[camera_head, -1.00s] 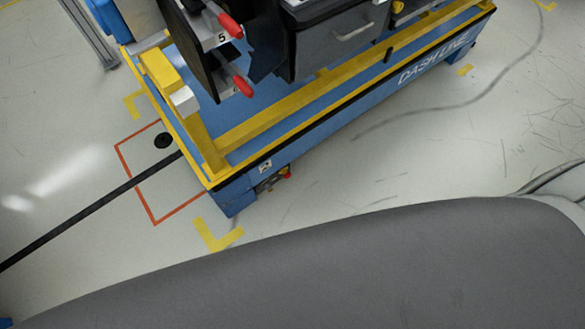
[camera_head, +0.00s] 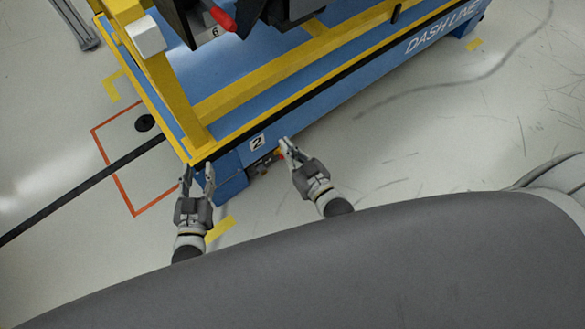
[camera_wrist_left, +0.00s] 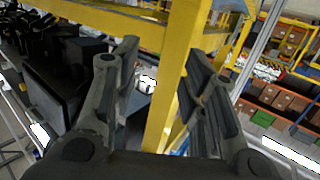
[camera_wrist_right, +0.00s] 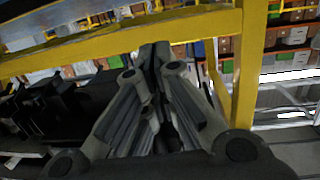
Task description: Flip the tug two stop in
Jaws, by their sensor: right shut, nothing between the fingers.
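The blue and yellow cart (camera_head: 330,103) carries a white plate marked 2 (camera_head: 257,142) on its near side. Below the plate is a small dark mechanism (camera_head: 262,164) with red and orange bits, partly hidden by the right gripper's tips; its position cannot be told. My right gripper (camera_head: 286,146) is shut and empty, just right of that mechanism; contact cannot be told. It also shows shut in the right wrist view (camera_wrist_right: 160,55). My left gripper (camera_head: 197,168) is open and empty near the cart's lower left corner. In the left wrist view a yellow post (camera_wrist_left: 178,75) shows between its fingers.
A grey panel with a red handle (camera_head: 223,20) stands on the cart. A yellow post with a white block (camera_head: 149,37) rises at its left end. A black line (camera_head: 80,197) and an orange square mark the floor. The floor right of the cart is clear.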

